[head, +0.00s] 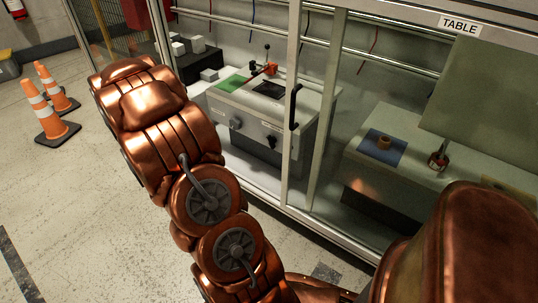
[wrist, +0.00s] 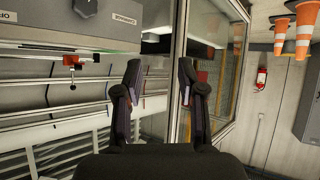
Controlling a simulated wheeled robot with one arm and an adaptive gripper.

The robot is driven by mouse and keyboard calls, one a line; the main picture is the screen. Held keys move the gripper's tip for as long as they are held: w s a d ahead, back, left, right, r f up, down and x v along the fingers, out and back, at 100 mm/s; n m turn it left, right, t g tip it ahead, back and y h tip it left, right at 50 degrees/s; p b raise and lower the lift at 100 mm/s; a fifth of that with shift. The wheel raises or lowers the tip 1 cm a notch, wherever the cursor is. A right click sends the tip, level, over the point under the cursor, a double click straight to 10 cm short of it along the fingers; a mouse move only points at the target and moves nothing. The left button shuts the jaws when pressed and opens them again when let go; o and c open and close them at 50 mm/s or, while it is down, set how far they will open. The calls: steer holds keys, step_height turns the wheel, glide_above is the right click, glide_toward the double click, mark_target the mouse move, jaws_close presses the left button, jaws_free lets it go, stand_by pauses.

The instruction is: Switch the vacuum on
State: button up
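A grey control box (head: 262,120) stands inside a framed enclosure in the head view, with green and black patches on its top. Its front carries dark round knobs, one at left (head: 236,123) and a smaller one at right (head: 272,141). I cannot read which control is the vacuum's. A red valve with a black ball-topped lever (head: 266,66) sits on the box top. The wrist view is upside down: the box front (wrist: 60,27) fills the upper left, with a black knob (wrist: 85,7) and a white label (wrist: 125,19). My gripper (wrist: 160,78) is open and empty, apart from the box; the head view does not show its fingers.
A door frame with a black handle (head: 294,107) stands right of the box. Behind it are a bench (head: 410,185) and a blue mat (head: 382,150). Orange cones (head: 49,112) stand at left; a fire extinguisher (wrist: 261,78) hangs beyond.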

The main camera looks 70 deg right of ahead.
steer(key=s+d+f+m+g+h+b, duration=0.2)
steer(key=s+d+f+g+h+b, duration=0.25)
steer(key=s+d+f, duration=0.55)
steer(key=m+g+h+b, duration=0.2)
steer(key=g+h+b, duration=0.1)
steer(key=g+b, duration=0.25)
glide_toward(269, 143)
steer(key=w+x, duration=0.1)
steer(key=x, duration=0.1)
steer(key=shift+s+b+x, duration=0.15)
steer(key=shift+b+x, duration=0.45)
steer(key=shift+x, duration=0.85)
steer(key=shift+s+b+x, duration=0.15)
steer(key=shift+b+x, duration=0.4)
steer(key=shift+x, duration=0.85)
steer(key=shift+s+b+x, duration=0.2)
steer(key=shift+b+x, duration=0.4)
steer(key=shift+x, duration=0.85)
steer(key=shift+a, duration=0.15)
steer(key=shift+c, duration=0.2)
steer(key=shift+f, duration=0.1)
jaws_close()
